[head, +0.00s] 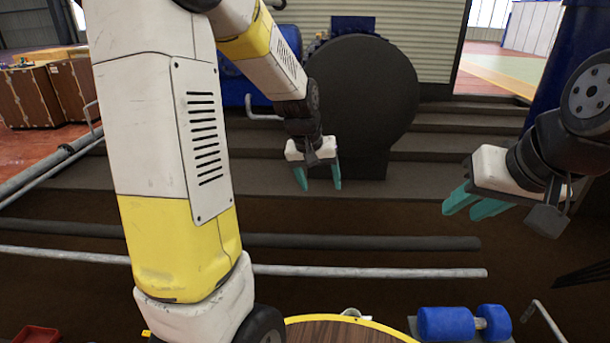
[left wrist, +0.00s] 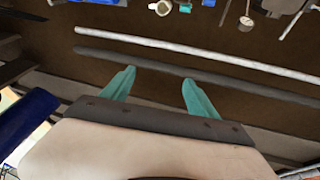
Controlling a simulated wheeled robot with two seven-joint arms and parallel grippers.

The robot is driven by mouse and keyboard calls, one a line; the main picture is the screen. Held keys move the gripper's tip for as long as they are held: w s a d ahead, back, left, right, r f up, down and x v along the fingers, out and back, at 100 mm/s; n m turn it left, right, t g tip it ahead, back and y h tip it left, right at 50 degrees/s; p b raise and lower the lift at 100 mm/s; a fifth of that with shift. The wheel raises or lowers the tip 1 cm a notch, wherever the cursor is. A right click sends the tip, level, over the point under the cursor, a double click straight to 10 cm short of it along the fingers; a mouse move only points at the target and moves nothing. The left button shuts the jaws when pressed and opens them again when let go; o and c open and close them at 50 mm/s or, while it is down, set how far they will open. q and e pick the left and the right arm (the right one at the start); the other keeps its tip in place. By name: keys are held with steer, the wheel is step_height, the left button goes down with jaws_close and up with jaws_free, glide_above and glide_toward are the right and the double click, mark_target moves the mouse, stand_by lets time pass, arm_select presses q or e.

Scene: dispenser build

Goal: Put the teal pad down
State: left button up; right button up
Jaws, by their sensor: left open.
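My right gripper (head: 460,214) is at the right, fingers pointing left and down. Its two teal fingers show a gap with nothing seen in it.
A round wooden top with a yellow rim (head: 350,320) shows at the bottom edge, partly cut off. A blue roller-like part (head: 446,324) lies to its right, and a red tray (head: 38,334) at bottom left. Grey pipes (head: 370,272) cross the floor before steps and the dark disc (head: 362,95).

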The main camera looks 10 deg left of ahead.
arm_select(q)
steer(key=s+r, duration=0.4)
steer(key=s, duration=0.3)
steer(key=s+r+m+t, duration=0.1)
steer(key=s+r, duration=0.3)
steer(key=s, duration=0.3)
steer(key=s+a+r+t, duration=0.1)
steer(key=s+r, duration=0.3)
steer(key=s, duration=0.3)
steer(key=shift+m, duration=0.4)
